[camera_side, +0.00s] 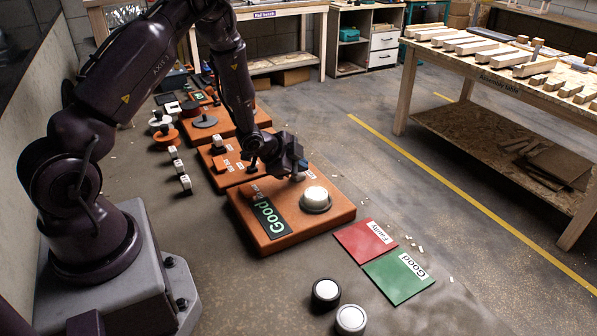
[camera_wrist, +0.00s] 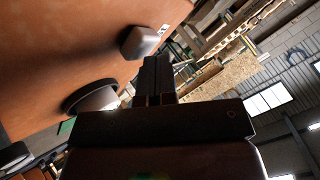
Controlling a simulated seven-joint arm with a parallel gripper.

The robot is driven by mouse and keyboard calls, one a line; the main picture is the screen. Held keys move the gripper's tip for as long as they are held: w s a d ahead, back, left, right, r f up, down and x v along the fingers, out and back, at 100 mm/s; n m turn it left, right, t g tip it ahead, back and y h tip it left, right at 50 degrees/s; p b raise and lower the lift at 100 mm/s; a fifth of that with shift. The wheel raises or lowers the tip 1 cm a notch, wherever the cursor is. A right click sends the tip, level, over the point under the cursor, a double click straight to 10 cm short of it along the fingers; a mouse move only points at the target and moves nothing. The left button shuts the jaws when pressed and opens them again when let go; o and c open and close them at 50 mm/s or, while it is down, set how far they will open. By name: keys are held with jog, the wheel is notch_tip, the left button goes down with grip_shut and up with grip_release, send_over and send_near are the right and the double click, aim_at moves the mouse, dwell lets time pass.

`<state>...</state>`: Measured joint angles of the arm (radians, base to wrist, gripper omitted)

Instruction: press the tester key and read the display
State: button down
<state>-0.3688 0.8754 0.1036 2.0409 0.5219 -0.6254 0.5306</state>
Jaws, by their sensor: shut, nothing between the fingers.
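The orange tester (camera_side: 335,219) lies flat on the floor-like surface. Its black display (camera_side: 268,216) reads "Good" in pale green letters. A round white-topped piece (camera_side: 316,196) sits in a dark ring on the tester; it also shows in the wrist view (camera_wrist: 97,96). A small pale block-shaped key (camera_wrist: 141,41) stands on the tester's face, mostly hidden behind my gripper in the side view. My gripper (camera_side: 299,171) is shut and empty above the tester's far edge. Its fingertips (camera_wrist: 157,60) are close to the key; I cannot tell whether they touch it.
A red "Faulty" mat (camera_side: 362,243) and a green "Good" mat (camera_side: 392,279) lie right of the tester. Two round white-topped pieces (camera_side: 325,291) (camera_side: 351,319) stand at the front. More orange boxes (camera_side: 226,125) stand behind. A wooden bench (camera_side: 500,75) is at right.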

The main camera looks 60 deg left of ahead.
jog(key=shift+r, duration=0.85)
jog(key=shift+r, duration=2.55)
